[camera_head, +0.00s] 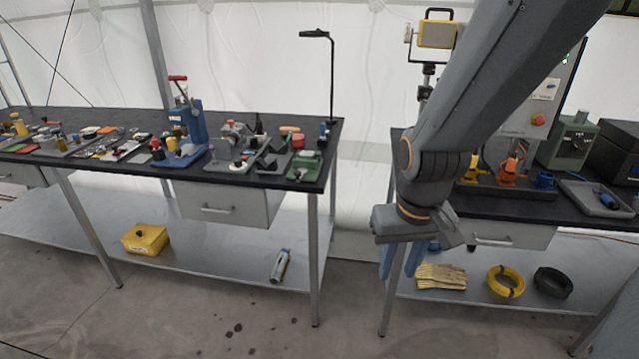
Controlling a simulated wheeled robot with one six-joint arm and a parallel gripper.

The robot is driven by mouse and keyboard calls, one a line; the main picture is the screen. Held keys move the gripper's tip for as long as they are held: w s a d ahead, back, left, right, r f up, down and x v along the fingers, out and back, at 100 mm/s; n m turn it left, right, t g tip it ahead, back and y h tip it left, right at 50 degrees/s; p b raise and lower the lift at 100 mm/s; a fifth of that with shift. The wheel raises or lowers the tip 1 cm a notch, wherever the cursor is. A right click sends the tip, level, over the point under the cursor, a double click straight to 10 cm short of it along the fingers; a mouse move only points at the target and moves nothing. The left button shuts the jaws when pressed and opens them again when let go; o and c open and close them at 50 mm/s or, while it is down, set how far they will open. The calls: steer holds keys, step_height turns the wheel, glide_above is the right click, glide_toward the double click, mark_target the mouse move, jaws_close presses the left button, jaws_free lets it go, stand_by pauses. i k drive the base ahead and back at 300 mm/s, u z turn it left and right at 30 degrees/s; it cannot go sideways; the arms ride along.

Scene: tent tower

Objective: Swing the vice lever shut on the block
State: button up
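My gripper (402,268) hangs in front of the gap between two benches, near the right bench's left edge. Two blue fingers show below its grey body with a gap between them, and nothing is seen held. No vice, lever or block can be told for certain at this size. A grey clamp-like device (238,133) stands on the left bench, with small parts around it. A small green device (304,167) sits at that bench's right front corner.
The left bench (330,135) also bears a blue press (190,128) with a red handle and many small parts. A thin lamp post (332,85) rises at its back right. The right bench holds orange tools (512,168) and a grey tray (590,203). Floor in front is clear.

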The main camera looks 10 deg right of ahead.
mark_target(300, 173)
steer(key=u, duration=0.55)
steer(key=i, duration=0.5)
steer(key=u, duration=0.55)
steer(key=i, duration=0.7)
steer(key=u, duration=0.05)
